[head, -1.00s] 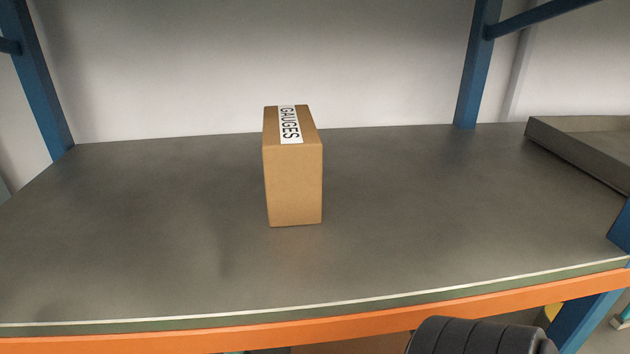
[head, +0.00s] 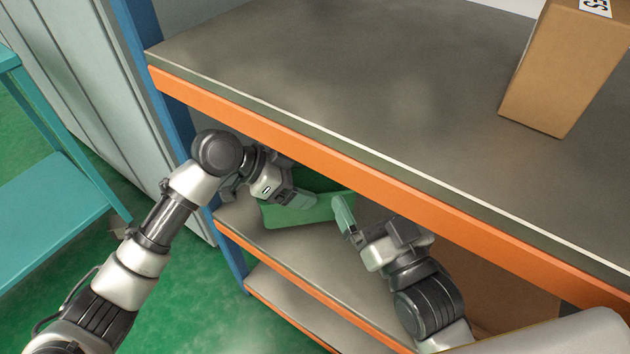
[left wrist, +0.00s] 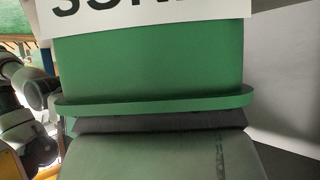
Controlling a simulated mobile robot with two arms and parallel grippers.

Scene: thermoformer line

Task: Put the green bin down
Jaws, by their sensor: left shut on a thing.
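The green bin (head: 293,214) is in the gap under the top shelf, partly hidden by that shelf and my grippers. I cannot tell whether its base touches the shelf below. My left gripper (head: 304,200) is shut on the bin's near rim at its left part. In the left wrist view the bin (left wrist: 150,60) fills the upper middle, with a rim lip and a white label with cut-off black letters. My right gripper (head: 345,212) is at the bin's right end, its fingertips close to or on the rim; its jaw opening is unclear.
The top shelf (head: 330,80) has an orange front beam (head: 330,155) just above my grippers. A cardboard box (head: 565,70) stands on it. A lower shelf (head: 300,245) has bare room in front of the bin. A blue upright (head: 165,110) and a teal rack (head: 45,215) are left.

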